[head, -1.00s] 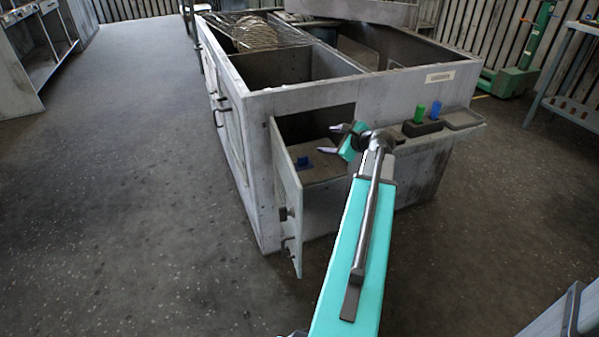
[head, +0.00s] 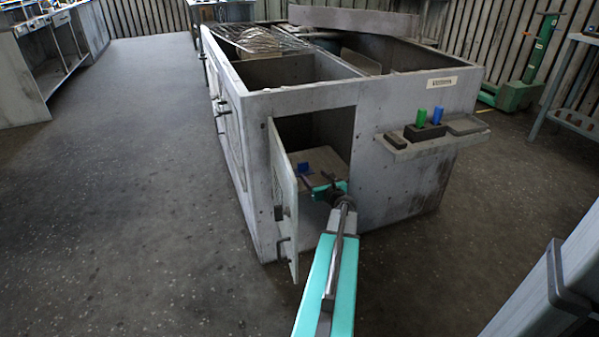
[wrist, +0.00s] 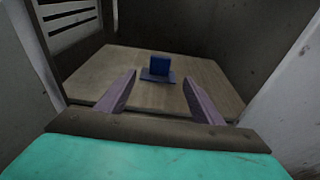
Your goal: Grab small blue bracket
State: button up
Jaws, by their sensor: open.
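The small blue bracket (head: 304,168) sits on a brown shelf (head: 322,157) inside the open compartment of the grey housing. In the wrist view the bracket (wrist: 160,69) has a flat base and an upright plate. It stands ahead of my gripper, roughly centred between the fingers. My gripper (wrist: 158,92) is open and empty, with its two fingers apart, pointing at the bracket over the near part of the shelf. In the head view my gripper (head: 318,182) is at the compartment opening, just in front of the bracket.
The open door (head: 283,196) stands left of my gripper, and the compartment's right wall (wrist: 290,75) is close on the right. The floor at left is clear.

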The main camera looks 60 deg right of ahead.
aim_at(304, 165)
jog(key=shift+s+d, duration=0.1)
jog(key=shift+d, duration=0.05)
jog(key=shift+d, duration=0.15)
jog(key=b+x, duration=0.1)
jog(key=x, duration=0.6)
jog(key=shift+w+d+f+b, duration=0.1)
jog(key=shift+w+b, duration=0.15)
jog(key=shift+b, duration=0.15)
jog(key=shift+w+d, duration=0.15)
jog(key=shift+w, duration=0.15)
jog(key=shift+b+x, duration=1.1)
jog(key=shift+x, duration=1.5)
jog(key=shift+w, duration=0.15)
jog(key=c, duration=1.2)
